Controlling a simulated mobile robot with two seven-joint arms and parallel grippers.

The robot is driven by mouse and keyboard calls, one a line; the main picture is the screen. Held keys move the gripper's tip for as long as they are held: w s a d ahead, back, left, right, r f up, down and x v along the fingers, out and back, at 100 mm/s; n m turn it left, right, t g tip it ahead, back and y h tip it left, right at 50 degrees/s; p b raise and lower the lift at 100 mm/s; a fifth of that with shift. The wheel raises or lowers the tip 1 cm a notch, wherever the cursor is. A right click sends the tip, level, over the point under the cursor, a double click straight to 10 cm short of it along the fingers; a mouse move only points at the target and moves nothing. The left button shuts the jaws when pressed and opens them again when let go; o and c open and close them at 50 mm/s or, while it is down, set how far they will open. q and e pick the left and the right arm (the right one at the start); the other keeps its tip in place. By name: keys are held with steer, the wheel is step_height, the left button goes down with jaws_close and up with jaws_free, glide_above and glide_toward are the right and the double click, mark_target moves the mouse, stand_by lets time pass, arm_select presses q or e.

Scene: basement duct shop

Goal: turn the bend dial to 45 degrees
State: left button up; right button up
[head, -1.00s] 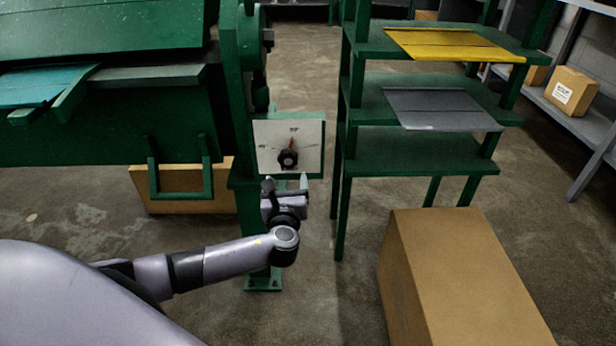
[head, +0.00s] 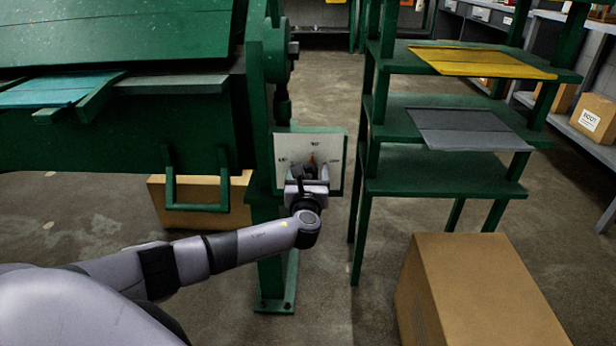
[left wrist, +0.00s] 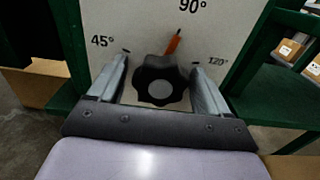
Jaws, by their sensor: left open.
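The bend dial is a black lobed knob (left wrist: 158,82) on a white plate (left wrist: 225,28) marked 45°, 90° and 120°. Its orange pointer (left wrist: 172,42) is near the 90° mark, a little to its left in the left wrist view. In the head view the plate (head: 335,150) is on the green machine's post, and my gripper mostly hides the knob. My left gripper (left wrist: 162,75) is open, one finger on each side of the knob. I cannot tell whether the fingers touch it. My right gripper is not in view.
The green machine (head: 110,120) with a U-shaped handle (head: 198,208) stands at left. A green rack (head: 440,175) with yellow and grey sheets is close right of the dial. A large cardboard box (head: 480,290) stands on the floor at lower right.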

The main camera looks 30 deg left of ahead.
arm_select(q)
steer(key=c, duration=1)
